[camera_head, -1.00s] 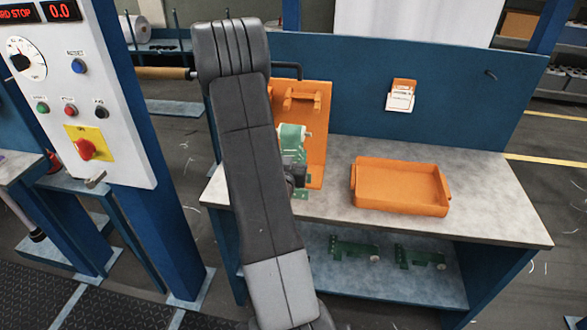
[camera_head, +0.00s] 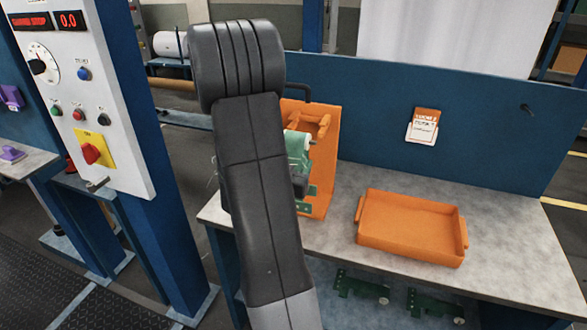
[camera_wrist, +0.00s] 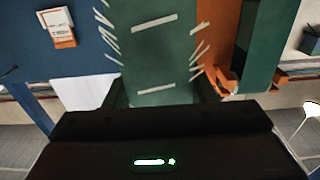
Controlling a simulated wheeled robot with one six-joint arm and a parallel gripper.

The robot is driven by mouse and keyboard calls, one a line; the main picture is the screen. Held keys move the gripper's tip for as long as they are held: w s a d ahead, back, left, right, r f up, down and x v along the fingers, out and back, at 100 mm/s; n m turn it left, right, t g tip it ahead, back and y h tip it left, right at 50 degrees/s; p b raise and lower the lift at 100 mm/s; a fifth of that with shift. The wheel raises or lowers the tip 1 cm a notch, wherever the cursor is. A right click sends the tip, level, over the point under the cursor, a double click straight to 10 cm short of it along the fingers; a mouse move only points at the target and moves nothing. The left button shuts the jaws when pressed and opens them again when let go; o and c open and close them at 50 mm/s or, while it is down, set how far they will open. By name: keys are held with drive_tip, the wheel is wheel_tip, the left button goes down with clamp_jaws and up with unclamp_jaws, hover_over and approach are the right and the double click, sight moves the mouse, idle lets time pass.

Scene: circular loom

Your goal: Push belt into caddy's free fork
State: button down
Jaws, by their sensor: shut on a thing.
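An orange caddy (camera_head: 323,165) stands upright on the grey bench, partly hidden behind my arm. A green belt (camera_head: 299,146) shows at its front, between the caddy and my arm. In the wrist view a green belt piece (camera_wrist: 155,50) with white stripes and frayed white threads along both edges fills the space before my gripper (camera_wrist: 160,92), which is shut on it. Orange caddy wall (camera_wrist: 220,35) and a dark green upright part (camera_wrist: 262,45) are right of it. The fork and its contact with the belt are hidden; I cannot tell whether they touch.
An empty orange tray (camera_head: 410,228) sits on the bench (camera_head: 500,240) right of the caddy. Green parts (camera_head: 435,305) lie on the shelf below. A control box (camera_head: 85,100) stands left.

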sight(312, 139)
drive_tip(key=p+x, duration=0.1)
drive_tip(key=x, duration=0.2)
drive_tip(key=shift+w+d, duration=0.1)
drive_tip(key=shift+w, duration=0.2)
drive_tip(key=shift+w, duration=0.15)
drive_tip(key=shift+x, duration=1)
drive_tip(key=shift+w+d+b, duration=0.1)
drive_tip(key=shift+b, duration=0.25)
drive_tip(key=shift+b+x, duration=0.4)
drive_tip(key=shift+x, duration=1.3)
drive_tip(key=c, duration=0.5)
unclamp_jaws()
drive_tip(key=shift+f, duration=0.1)
